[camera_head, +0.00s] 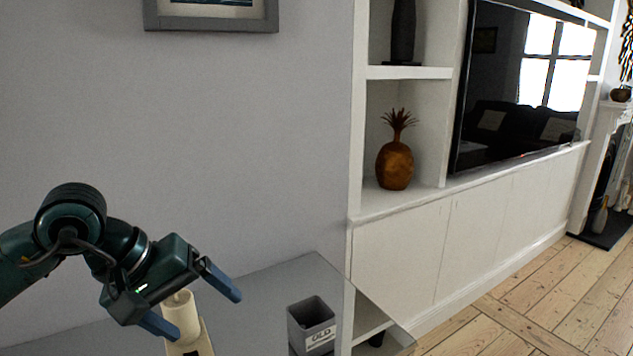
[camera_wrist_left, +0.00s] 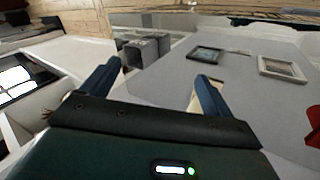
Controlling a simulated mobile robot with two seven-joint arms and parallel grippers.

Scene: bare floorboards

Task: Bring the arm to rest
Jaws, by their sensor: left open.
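My left gripper (camera_head: 207,314) reaches in from the left in the head view, above the grey tabletop (camera_head: 262,283). Its two blue fingers are spread apart, and nothing shows held between them. In the left wrist view the open gripper (camera_wrist_left: 157,74) also appears empty. A cream cylindrical object (camera_head: 181,318) stands just behind or below the fingers, partly covered by them; I cannot tell whether they touch. My right gripper is in neither view.
A grey bin (camera_head: 311,326) with a white label stands to the right of my gripper, near the table's edge. White shelving with a pineapple ornament (camera_head: 394,165) and a television (camera_head: 522,85) is beyond. A framed picture (camera_head: 211,14) hangs on the wall.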

